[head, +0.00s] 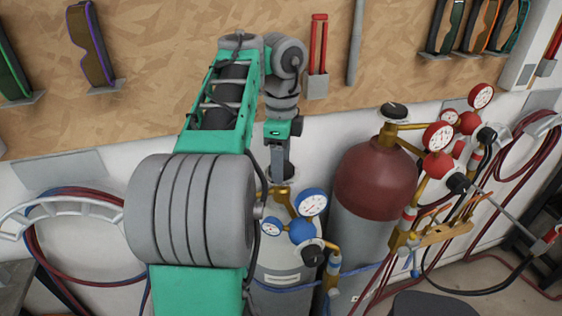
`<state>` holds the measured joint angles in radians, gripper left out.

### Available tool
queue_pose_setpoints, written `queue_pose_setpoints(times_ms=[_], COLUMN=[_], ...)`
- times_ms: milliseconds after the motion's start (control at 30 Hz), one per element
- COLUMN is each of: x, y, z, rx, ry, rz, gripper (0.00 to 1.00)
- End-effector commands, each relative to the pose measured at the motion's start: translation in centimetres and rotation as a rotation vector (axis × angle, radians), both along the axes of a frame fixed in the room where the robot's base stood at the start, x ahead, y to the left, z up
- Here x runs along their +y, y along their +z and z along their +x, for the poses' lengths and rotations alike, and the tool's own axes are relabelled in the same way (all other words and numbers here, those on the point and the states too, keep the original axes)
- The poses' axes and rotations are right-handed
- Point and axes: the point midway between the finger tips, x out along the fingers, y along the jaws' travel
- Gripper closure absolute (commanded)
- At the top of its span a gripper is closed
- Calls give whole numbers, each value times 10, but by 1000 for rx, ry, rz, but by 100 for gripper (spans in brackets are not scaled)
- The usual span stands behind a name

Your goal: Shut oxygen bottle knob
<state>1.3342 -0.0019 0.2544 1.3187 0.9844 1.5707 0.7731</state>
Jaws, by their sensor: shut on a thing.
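The oxygen bottle (283,280) is the pale cylinder with blue gauges (312,203), standing at the lower middle, partly behind my arm. Its brass valve (284,192) shows at the top. My gripper (281,170) points down onto the top of this valve and is shut on the dark knob (291,172). Only a small dark part of the knob shows around the fingers; the rest is hidden by them. How far the knob is turned cannot be told.
A dark red-topped bottle (372,180) with red gauges (438,136) and its own black knob (394,110) stands close on the right. Coiled hoses (75,250) hang at left and right. Goggles (91,45) hang on the board wall behind.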

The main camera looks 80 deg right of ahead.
Motion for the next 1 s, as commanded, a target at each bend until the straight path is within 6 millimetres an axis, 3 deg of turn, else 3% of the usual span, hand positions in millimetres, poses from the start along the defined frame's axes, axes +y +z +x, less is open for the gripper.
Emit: queue_pose_setpoints(times_ms=[300,333,567,833,1000], x=[-1,-1,0,0,0], y=[2,2,1,3,30], z=[0,0,0,0,0], rx=[0,0,0,0,0], ry=[-3,-3,-2,-1,-1], rz=[-7,-7,-3,-1,-2], gripper=[85,43,24,23,23])
